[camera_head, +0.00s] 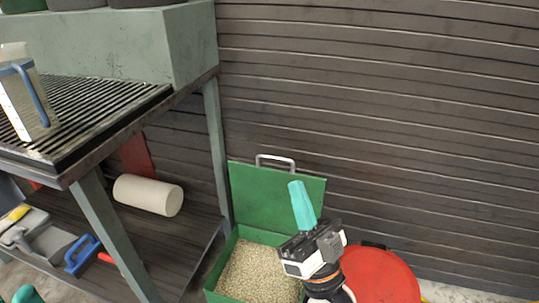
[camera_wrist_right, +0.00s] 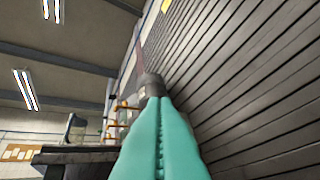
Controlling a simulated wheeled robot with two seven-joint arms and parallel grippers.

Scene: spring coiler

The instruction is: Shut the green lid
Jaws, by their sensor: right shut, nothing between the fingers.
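The green lid (camera_head: 255,195) stands raised, tilted back against the dark slatted wall, with a metal handle (camera_head: 275,160) on its top edge. It belongs to a green box (camera_head: 225,297) on the floor, which is filled with pale granules. My right gripper (camera_head: 297,186) is shut and empty, pointing up in front of the lid's right part and hiding some of it. Its teal fingers (camera_wrist_right: 158,115) are pressed together in the right wrist view, where the lid does not show. A teal tip of my left gripper (camera_head: 26,295) shows at the bottom left; its jaws cannot be made out.
A red round lid or drum (camera_head: 380,278) stands right of the box. On the left is a metal bench (camera_head: 110,110) with a grated top and a jug (camera_head: 25,95). Its lower shelf (camera_head: 125,240) holds a white roll (camera_head: 147,195) and tools. The slatted wall (camera_head: 400,120) closes off the back.

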